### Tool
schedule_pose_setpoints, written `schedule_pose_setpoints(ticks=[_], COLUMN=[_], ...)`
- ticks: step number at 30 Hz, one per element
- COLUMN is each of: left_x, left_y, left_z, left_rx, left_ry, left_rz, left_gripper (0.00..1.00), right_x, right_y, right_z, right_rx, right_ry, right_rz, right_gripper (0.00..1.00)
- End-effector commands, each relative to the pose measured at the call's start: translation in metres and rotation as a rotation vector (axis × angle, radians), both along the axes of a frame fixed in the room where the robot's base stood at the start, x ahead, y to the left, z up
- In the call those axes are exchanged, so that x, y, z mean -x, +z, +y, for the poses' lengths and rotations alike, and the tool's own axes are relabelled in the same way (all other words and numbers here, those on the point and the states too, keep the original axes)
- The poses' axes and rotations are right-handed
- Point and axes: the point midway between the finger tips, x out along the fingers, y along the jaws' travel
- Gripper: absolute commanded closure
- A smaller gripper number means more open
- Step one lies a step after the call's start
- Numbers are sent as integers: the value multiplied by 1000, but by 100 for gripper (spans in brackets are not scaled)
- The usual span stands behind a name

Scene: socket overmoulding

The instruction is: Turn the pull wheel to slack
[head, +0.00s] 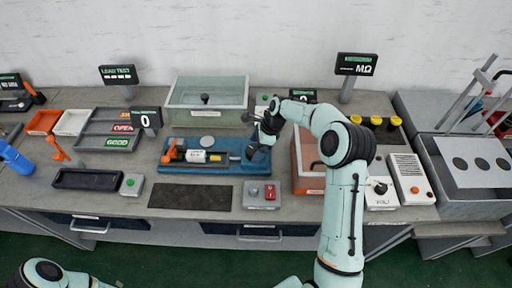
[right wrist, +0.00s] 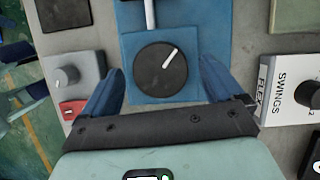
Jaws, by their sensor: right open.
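The pull wheel (right wrist: 161,69) is a round black knob with a white mark, on a blue base (right wrist: 130,40) in the right wrist view. Its mark points up and to the right. My right gripper (head: 259,142) is open, its two blue fingers on either side of the wheel with a gap to it. I cannot tell how high they are above it. In the head view the gripper is at the right end of the blue fixture (head: 225,168) and largely hides the wheel. My left gripper is not in view.
A grey box with a knob (right wrist: 66,74) and red switch is left of the wheel; a white box marked SWINGS (right wrist: 292,92) is right. In the head view a clear tank (head: 207,92) stands behind the fixture, a dark mat (head: 190,195) in front, an orange-brown box (head: 305,165) to the right.

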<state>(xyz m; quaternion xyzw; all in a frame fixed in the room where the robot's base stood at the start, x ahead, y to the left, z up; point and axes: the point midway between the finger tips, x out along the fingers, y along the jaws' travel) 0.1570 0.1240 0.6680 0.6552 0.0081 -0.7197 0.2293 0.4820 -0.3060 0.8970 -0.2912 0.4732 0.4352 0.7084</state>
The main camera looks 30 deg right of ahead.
Motion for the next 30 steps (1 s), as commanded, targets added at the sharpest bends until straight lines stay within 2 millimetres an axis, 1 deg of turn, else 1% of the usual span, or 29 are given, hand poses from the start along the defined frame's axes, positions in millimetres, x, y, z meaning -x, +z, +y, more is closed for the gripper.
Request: schedule_pose_setpoints(ticks=[3, 10, 11, 12, 14, 15, 16, 23, 30], left_x=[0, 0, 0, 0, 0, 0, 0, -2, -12], left_y=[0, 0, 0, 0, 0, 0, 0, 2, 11], left_z=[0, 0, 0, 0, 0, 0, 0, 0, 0], left_rx=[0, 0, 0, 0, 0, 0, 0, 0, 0], left_ry=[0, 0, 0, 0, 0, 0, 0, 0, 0], left_rz=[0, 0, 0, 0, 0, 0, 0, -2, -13], left_gripper=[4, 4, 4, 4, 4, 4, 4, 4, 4], right_x=[-1, -1, -1, -1, -1, -1, -1, -1, -3], right_y=[-4, -4, -4, -4, -4, -4, -4, -4, -2], right_z=[2, 2, 2, 2, 2, 2, 2, 2, 2], right_rx=[0, 0, 0, 0, 0, 0, 0, -1, -2], right_ry=[0, 0, 0, 0, 0, 0, 0, 11, 101], right_rz=[1, 0, 0, 0, 1, 1, 0, 0, 0], right_gripper=[6, 6, 13, 26, 45, 58, 62, 62, 61])
